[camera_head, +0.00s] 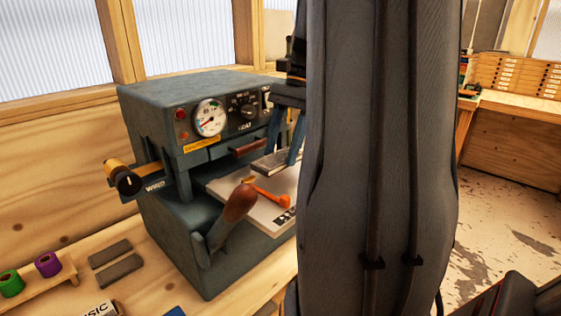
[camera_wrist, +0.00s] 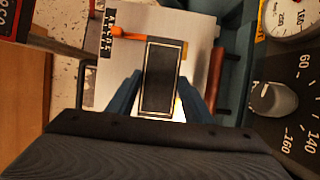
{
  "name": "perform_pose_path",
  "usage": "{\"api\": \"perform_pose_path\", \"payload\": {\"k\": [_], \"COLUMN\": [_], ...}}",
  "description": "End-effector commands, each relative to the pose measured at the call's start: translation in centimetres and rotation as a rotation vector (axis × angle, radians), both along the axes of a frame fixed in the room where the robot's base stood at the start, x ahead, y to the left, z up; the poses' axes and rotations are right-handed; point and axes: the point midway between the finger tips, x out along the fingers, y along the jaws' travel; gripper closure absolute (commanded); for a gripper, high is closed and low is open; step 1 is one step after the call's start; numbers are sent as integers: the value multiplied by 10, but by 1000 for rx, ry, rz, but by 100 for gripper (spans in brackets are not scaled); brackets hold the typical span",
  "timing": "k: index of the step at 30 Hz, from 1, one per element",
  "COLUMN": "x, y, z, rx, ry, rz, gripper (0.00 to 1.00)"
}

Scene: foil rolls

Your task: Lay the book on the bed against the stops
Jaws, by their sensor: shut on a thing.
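The book (camera_wrist: 161,77) is dark with a pale border line. In the wrist view it sits between the blue fingers of my gripper (camera_wrist: 167,95). In the head view the book (camera_head: 268,166) shows as a thin slab low over the pale bed (camera_head: 276,222) of the machine. My gripper (camera_head: 283,146) is shut on it from above. I cannot tell if the book touches the bed. An orange piece (camera_head: 272,198), perhaps one of the stops, lies on the bed and also shows in the wrist view (camera_wrist: 129,35). My arm hides the bed's right part.
The machine (camera_head: 190,100) has a gauge (camera_head: 209,117) and knobs above the bed. A brown-handled lever (camera_head: 238,203) stands at its front. Green (camera_head: 11,283) and purple (camera_head: 48,264) foil rolls sit on a rack at the left, near two dark bars (camera_head: 110,253).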

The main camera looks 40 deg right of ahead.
Motion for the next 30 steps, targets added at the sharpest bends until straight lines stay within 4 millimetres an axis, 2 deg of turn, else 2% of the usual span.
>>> {"api": "perform_pose_path", "payload": {"k": [9,20,21,24,30], "x": [0,0,0,0,0], "y": [0,0,0,0,0], "z": [-35,-40,-40,-40,-40], "rx": [1,-1,-1,-1,-1], "ry": [2,0,0,0,0], "rz": [1,0,0,1,0], "gripper": [77,77,52,35,35]}}
